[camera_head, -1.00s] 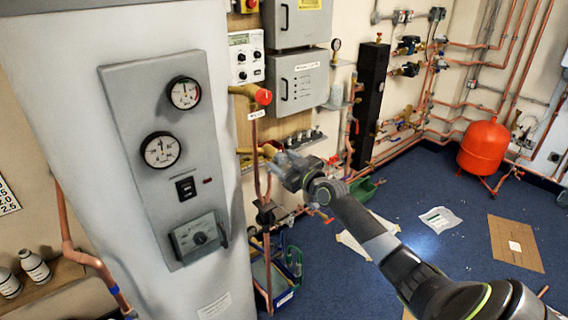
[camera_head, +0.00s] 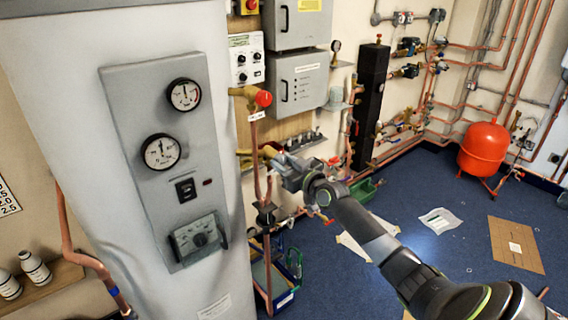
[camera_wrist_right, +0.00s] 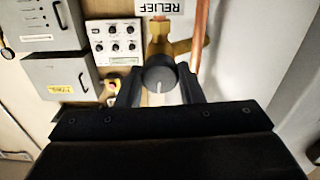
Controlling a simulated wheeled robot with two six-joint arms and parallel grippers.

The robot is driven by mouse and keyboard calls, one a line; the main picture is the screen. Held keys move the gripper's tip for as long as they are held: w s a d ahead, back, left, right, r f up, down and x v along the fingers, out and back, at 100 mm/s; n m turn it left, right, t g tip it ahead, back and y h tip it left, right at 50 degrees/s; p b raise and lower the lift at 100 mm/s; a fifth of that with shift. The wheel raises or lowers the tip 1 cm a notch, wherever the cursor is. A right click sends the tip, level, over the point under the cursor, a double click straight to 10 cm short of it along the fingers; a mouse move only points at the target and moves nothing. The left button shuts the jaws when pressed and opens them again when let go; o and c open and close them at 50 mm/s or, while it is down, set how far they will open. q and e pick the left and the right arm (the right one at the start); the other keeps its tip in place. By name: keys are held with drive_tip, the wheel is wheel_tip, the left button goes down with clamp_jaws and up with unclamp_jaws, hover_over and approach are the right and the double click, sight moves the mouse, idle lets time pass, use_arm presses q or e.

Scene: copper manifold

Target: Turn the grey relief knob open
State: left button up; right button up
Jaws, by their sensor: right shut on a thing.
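The grey relief knob (camera_wrist_right: 160,77) is a round cap with a white pointer line, seen in the right wrist view in front of a brass valve body (camera_wrist_right: 167,42). The line points down in that picture. An upside-down RELIEF label (camera_wrist_right: 161,7) shows above it. My right gripper (camera_wrist_right: 160,88) has one finger on each side of the knob and is shut on it. In the head view my right gripper (camera_head: 284,164) is at the brass fitting beside the white cylinder, and it hides the knob there. My left gripper is not in view.
A red-capped brass valve (camera_head: 263,98) sits just above my right gripper. The white cylinder (camera_head: 120,70) with its gauge panel stands close on the left. Copper pipes (camera_head: 268,215) run down beside the gripper. The blue floor (camera_head: 400,190) on the right is mostly open.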

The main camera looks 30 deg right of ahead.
drive_tip(key=m, duration=0.5)
drive_tip(key=shift+p, duration=0.3)
drive_tip(key=m+p, duration=0.1)
drive_tip(key=m, duration=0.4)
drive_tip(key=shift+m, duration=0.3)
drive_tip(key=o, duration=1)
drive_tip(key=s+d+p, duration=0.1)
drive_tip(key=s+p, duration=0.4)
drive_tip(key=s, duration=1.2)
drive_tip(key=shift+s+d+p, duration=0.2)
drive_tip(key=shift+p, duration=0.1)
